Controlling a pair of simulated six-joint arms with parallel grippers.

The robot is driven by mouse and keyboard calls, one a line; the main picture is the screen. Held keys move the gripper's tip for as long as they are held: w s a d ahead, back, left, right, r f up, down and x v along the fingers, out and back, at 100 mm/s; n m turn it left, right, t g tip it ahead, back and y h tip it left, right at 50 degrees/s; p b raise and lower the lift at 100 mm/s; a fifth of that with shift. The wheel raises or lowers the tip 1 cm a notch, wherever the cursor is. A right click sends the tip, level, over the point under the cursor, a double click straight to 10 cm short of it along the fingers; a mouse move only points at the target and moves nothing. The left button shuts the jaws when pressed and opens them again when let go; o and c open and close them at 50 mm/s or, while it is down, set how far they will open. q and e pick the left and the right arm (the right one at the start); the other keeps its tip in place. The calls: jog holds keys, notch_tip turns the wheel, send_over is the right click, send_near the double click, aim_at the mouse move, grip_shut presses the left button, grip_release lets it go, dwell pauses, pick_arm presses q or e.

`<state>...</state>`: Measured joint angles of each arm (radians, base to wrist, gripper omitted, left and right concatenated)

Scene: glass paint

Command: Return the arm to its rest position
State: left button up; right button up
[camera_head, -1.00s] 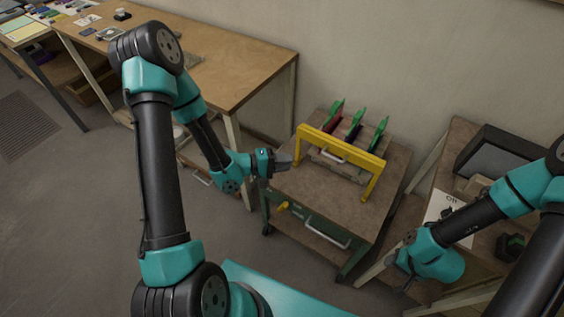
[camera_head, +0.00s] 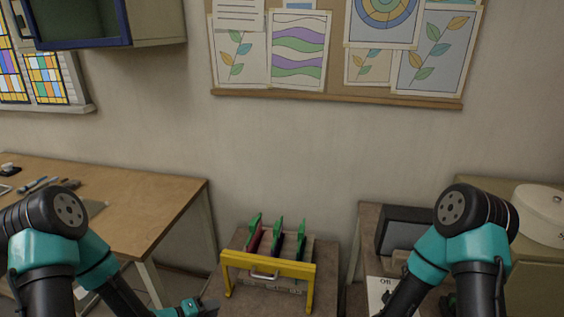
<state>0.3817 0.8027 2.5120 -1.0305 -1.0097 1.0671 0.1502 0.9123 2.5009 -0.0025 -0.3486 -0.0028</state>
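My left arm comes in from the lower left, with its elbow (camera_head: 45,228) high and its forearm sloping down to the bottom edge. My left gripper (camera_head: 207,306) shows only partly at the bottom edge, left of the yellow frame (camera_head: 270,264) and apart from it. It is too small and cut off to tell whether it is open or shut. My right arm is at the right, with its elbow (camera_head: 470,225) high and its forearm sloping down to the left. The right gripper is below the picture.
The yellow frame stands on a small cart (camera_head: 262,298), with several green-handled tools (camera_head: 277,240) behind it. A wooden table (camera_head: 130,205) is at the left. A dark box (camera_head: 402,230) and a white round container (camera_head: 543,212) are at the right. A pinboard (camera_head: 340,95) hangs above.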

pick_arm(q)
jog(key=s+f+m+g+y, duration=0.5)
jog(key=s+f, duration=0.5)
jog(key=s, duration=0.2)
jog(key=g+y, duration=0.1)
jog(key=g, duration=0.1)
jog(key=shift+s+f+g+y, duration=0.2)
jog(key=shift+s+g+y, duration=0.2)
